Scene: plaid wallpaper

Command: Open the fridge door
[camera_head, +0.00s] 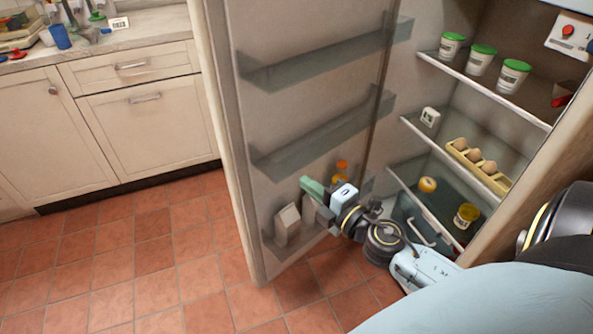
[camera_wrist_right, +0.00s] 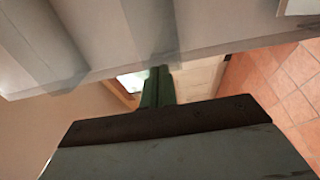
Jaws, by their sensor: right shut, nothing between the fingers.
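The fridge door (camera_head: 300,110) stands wide open in the head view, its inner side with several clear shelves facing me. The fridge interior (camera_head: 480,130) shows at the right. My right gripper (camera_head: 309,187) is at the inner side of the door, near its bottom shelf, beside a white carton (camera_head: 288,222). Its green fingers are shut with nothing between them. In the right wrist view the shut fingers (camera_wrist_right: 158,78) point toward a pale shelf edge (camera_wrist_right: 110,70); I cannot tell if they touch the door. My left gripper is not in view.
Fridge shelves hold green-lidded tubs (camera_head: 481,60), an egg carton (camera_head: 478,165) and a yellow jar (camera_head: 466,215). An orange bottle (camera_head: 342,168) shows by the door. White cabinets (camera_head: 125,110) with a cluttered counter stand left. Tiled floor (camera_head: 130,255) is clear there.

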